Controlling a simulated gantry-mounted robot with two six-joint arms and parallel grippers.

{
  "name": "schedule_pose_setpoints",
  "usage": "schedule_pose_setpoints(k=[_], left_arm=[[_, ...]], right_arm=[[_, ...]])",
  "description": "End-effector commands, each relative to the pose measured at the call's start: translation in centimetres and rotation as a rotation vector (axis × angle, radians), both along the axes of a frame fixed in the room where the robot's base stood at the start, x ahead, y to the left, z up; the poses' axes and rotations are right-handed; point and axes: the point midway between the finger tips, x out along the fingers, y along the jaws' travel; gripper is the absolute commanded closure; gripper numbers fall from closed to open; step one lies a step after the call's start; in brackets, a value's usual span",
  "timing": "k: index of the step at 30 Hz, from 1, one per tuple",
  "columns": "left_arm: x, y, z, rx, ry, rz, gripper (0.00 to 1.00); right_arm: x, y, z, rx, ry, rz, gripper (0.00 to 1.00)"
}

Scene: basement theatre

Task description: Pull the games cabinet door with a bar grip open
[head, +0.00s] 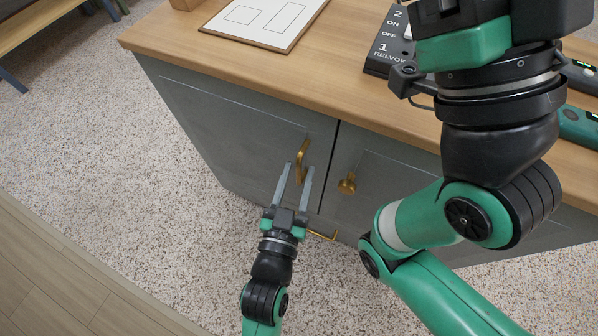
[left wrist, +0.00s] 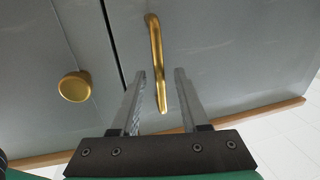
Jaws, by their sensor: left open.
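The grey games cabinet door (head: 235,125) is shut, its edge meeting the neighbouring door at a narrow dark gap. It carries an upright brass bar grip (head: 301,158), which also shows in the left wrist view (left wrist: 155,45). My left gripper (head: 296,168) is open in front of the door, below and around the bar's lower part as seen. In the left wrist view its fingers (left wrist: 160,74) lie one on each side of the bar's lower end, with gaps at both sides. I cannot tell how deep the bar sits between them.
The neighbouring door (head: 385,190) has a round brass knob (head: 347,184), also in the left wrist view (left wrist: 74,87). Another brass handle (head: 322,236) sits low down. A white board (head: 262,18) and a switch box (head: 385,50) lie on the wooden top (head: 330,75). Speckled carpet (head: 130,190) is clear at left.

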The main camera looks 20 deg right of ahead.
Motion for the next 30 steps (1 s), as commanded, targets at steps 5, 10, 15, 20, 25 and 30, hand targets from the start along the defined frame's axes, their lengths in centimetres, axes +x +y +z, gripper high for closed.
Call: schedule_pose_setpoints(k=[5,10,15,20,25,30], left_arm=[[0.99,-0.83,-0.02,0.001,-0.001,0.000,0.55],[1.04,-0.85,0.06,0.001,-0.001,0.000,0.55],[1.03,-0.83,0.06,0.001,-0.001,0.000,0.77],[1.01,-0.82,0.06,0.001,-0.001,0.000,1.00],[1.01,-0.82,0.06,0.001,-0.001,0.000,1.00],[1.01,-0.82,0.06,0.001,-0.001,0.000,1.00]], right_arm=[[-0.01,0.01,-0.55,0.000,0.000,0.000,0.08],[-0.01,0.01,-0.48,0.000,0.000,0.000,0.08],[-0.01,0.01,-0.48,0.000,0.000,0.000,0.08],[-0.01,0.01,-0.48,0.000,0.000,0.000,0.08],[0.00,0.00,-0.49,0.000,0.000,0.000,0.08],[-0.01,0.00,-0.48,0.000,0.000,0.000,0.08]])
